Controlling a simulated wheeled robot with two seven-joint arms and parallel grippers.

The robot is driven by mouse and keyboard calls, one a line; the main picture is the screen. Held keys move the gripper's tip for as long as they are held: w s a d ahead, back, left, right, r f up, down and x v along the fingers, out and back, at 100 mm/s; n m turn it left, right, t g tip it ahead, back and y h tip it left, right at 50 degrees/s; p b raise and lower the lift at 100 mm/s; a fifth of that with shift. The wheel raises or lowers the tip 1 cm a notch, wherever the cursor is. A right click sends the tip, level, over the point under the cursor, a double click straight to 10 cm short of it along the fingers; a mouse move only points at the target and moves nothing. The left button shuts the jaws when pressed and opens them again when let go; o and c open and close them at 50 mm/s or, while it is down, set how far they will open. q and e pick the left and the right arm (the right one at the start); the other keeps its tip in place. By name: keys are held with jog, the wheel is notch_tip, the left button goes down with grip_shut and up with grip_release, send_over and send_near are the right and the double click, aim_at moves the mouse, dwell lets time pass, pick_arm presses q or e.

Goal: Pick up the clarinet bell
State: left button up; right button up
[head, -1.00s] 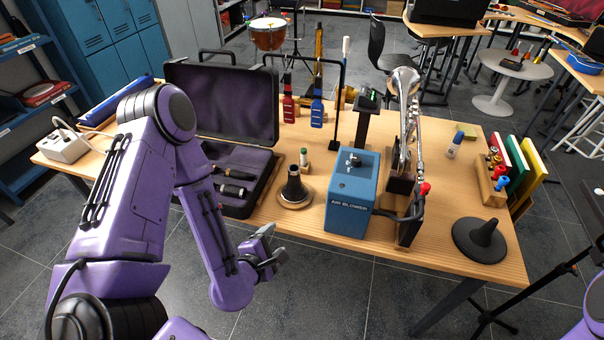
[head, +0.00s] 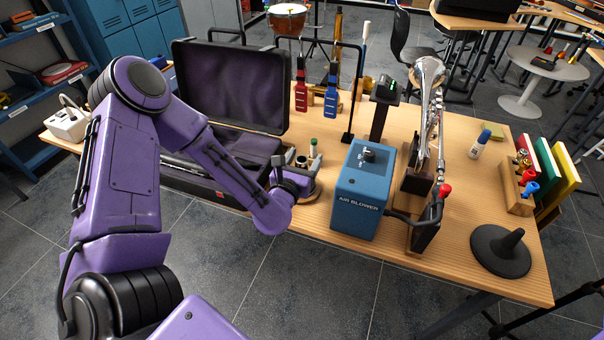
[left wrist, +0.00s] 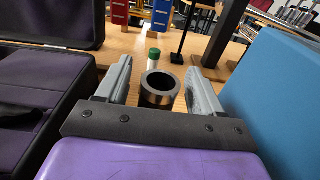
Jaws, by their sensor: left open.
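The clarinet bell (head: 301,160), a dark upright tube with a metallic ring at its top, stands on a round wooden base (head: 313,194) near the table's front edge. In the left wrist view the bell (left wrist: 158,90) shows its open round mouth between the two grey fingers. My left gripper (head: 300,168) is open, with one finger on each side of the bell. In the left wrist view a gap shows between the bell and each finger of the gripper (left wrist: 160,74). The bell's lower part is hidden by the gripper. My right gripper is out of view.
A small green-capped bottle (head: 313,146) stands just behind the bell. The blue air blower (head: 360,195) is close on the right. The open black instrument case (head: 232,85) is on the left. A black cone stand (head: 500,252) is at the right front.

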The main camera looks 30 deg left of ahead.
pick_arm(q)
jog(key=shift+w+a+f, duration=0.1)
jog(key=shift+w, duration=0.25)
jog(key=c, duration=1.1)
